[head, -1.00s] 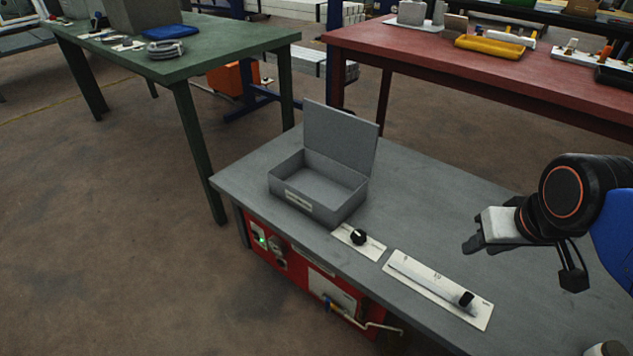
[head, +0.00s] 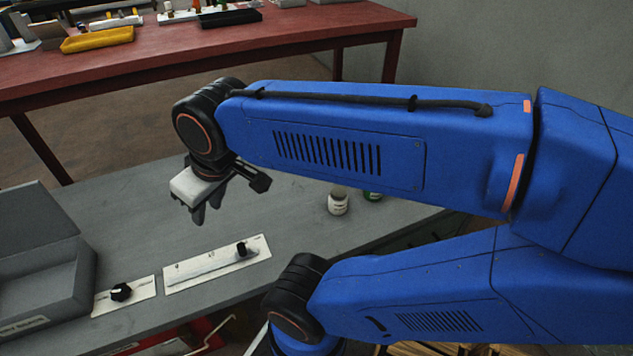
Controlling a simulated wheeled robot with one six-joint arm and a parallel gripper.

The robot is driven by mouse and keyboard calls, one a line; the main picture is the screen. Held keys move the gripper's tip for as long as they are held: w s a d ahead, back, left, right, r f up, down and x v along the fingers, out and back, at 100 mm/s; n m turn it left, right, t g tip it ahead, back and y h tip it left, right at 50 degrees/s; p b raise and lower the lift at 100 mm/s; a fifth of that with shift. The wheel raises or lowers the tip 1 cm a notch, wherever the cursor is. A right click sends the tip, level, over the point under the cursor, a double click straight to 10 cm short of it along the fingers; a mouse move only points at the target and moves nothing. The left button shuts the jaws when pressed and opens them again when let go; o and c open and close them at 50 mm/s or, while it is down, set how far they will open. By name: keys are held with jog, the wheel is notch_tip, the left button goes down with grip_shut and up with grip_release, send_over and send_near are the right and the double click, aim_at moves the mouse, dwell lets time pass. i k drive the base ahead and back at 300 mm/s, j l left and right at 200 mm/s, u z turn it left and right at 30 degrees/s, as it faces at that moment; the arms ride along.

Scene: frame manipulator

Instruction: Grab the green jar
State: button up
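A green jar (head: 372,196) stands on the grey table, just below my blue arm in the picture. Only its lower part shows; my arm hides the rest. A white jar (head: 338,204) stands close to its left, its top partly hidden. My gripper (head: 207,212) hangs over the table, well to the left of both jars, with its fingers pointing down. Nothing shows between its fingers, but I cannot tell how far apart they are.
A grey open box (head: 45,285) is at the left of the grey table (head: 130,215). A knob plate (head: 140,295) and a slider plate (head: 200,274) lie near its front edge. A red table (head: 290,35) with several items stands behind.

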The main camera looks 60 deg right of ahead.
aim_at(373, 196)
jog(key=j+z, duration=0.35)
jog(key=l+z, duration=0.1)
jog(key=z, duration=0.75)
jog(key=l+z, duration=0.15)
jog(key=z, duration=0.3)
jog(key=i+z, duration=0.1)
jog(key=z, duration=0.3)
jog(key=k+j+u, duration=0.1)
jog(key=k+j, duration=0.2)
jog(key=k+j+u, duration=0.1)
jog(key=k+j, duration=0.15)
jog(key=j, duration=0.2)
